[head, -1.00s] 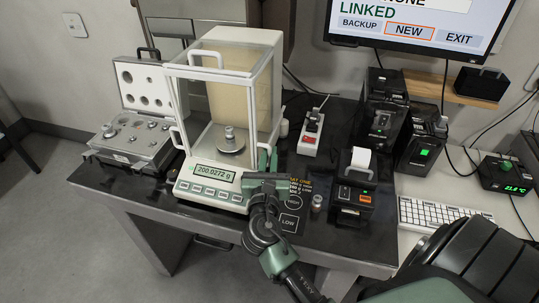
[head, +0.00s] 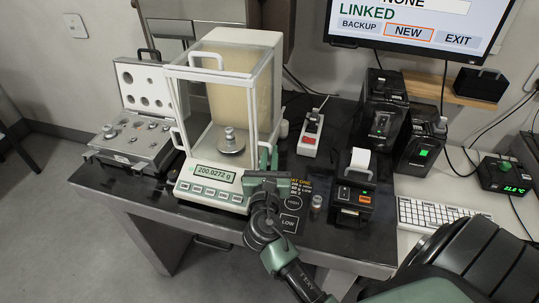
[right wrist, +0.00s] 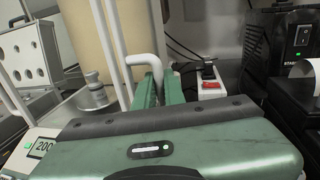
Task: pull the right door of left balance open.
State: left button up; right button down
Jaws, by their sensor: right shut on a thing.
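The left balance (head: 215,190) is a white draft-shield box with clear panes and a lit display, on the dark table. A metal weight (head: 230,140) stands on its pan inside. My right gripper (head: 268,160) is at the front right corner of the balance. In the right wrist view, its green fingers (right wrist: 159,90) are shut on the white bent handle (right wrist: 143,59) of the right door. The fingers hide the handle's lower part. I cannot tell whether the door has a gap. My left gripper is not in view.
A weight case (head: 130,145) with its lid up stands left of the balance. To the right are a power strip (head: 311,135), a small metal weight (head: 316,204) and a label printer (head: 352,195). Dark table surface shows between them.

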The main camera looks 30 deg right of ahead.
jog(key=x, duration=0.3)
jog(key=shift+s+d+p, duration=0.15)
jog(key=shift+d+p, duration=0.15)
jog(key=shift+p, duration=0.05)
jog(key=c, duration=1.8)
grip_release()
jog(key=shift+s+a, duration=0.1)
jog(key=b+v, duration=0.1)
jog(key=v, duration=0.6)
jog(key=shift+s+a, duration=0.25)
jog(key=shift+o, duration=0.2)
